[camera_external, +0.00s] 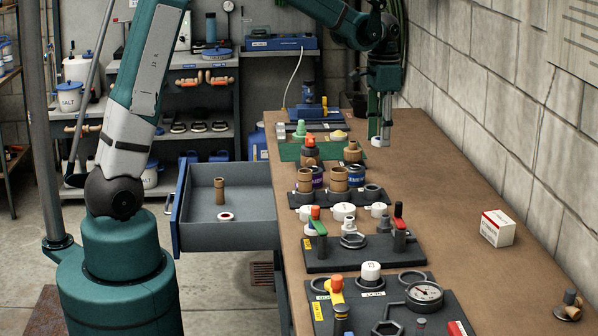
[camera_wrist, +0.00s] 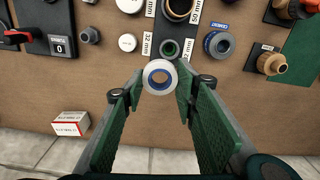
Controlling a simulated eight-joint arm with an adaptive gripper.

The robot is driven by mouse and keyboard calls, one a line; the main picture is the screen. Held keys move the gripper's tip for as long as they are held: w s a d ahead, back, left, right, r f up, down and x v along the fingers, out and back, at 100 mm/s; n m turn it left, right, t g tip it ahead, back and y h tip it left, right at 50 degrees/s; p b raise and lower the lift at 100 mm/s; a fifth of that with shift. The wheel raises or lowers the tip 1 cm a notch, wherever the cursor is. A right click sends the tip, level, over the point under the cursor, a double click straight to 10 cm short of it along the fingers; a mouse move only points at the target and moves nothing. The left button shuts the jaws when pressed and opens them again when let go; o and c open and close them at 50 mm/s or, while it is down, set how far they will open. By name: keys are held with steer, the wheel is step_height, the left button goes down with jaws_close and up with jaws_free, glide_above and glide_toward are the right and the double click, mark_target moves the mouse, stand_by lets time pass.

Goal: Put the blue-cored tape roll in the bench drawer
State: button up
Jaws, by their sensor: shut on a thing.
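The blue-cored tape roll (camera_wrist: 147,77), white with a blue inner ring, sits between the fingertips of my gripper (camera_wrist: 161,76) in the wrist view. The jaws are shut on it. In the external view my gripper (camera_external: 380,136) points down over the far right part of the bench, with the white roll (camera_external: 376,142) low at its tips. I cannot tell whether the roll still touches the bench top. The bench drawer (camera_external: 240,234) stands open at the left side of the bench. It holds a brown cylinder (camera_external: 220,190) and a white roll with a red core (camera_external: 225,216).
Trays of fittings (camera_external: 360,248) line the left part of the bench (camera_external: 455,230), between my gripper and the drawer. A red-and-white box (camera_external: 497,228) stands at the right. A block wall (camera_external: 500,100) borders the bench's right side. The right strip is mostly clear.

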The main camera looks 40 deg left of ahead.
steer(key=s+a+f+n+b, duration=0.1)
steer(key=s+a+n+b, duration=0.15)
steer(key=s+a, duration=0.8)
steer(key=s+a+f+n+b, duration=0.15)
steer(key=s+a+n, duration=0.25)
steer(key=a, duration=1.4)
steer(key=s+a+n+b, duration=0.25)
steer(key=s+a, duration=0.55)
steer(key=a, duration=0.6)
step_height(320, 180, down, 20)
steer(key=shift+w+d+f, duration=0.2)
steer(key=shift+w+f, duration=0.05)
steer(key=shift+f, duration=0.1)
steer(key=shift+f+b, duration=0.7)
steer(key=shift+f, duration=2.35)
steer(key=shift+f+b, duration=0.55)
steer(key=shift+f, duration=1.3)
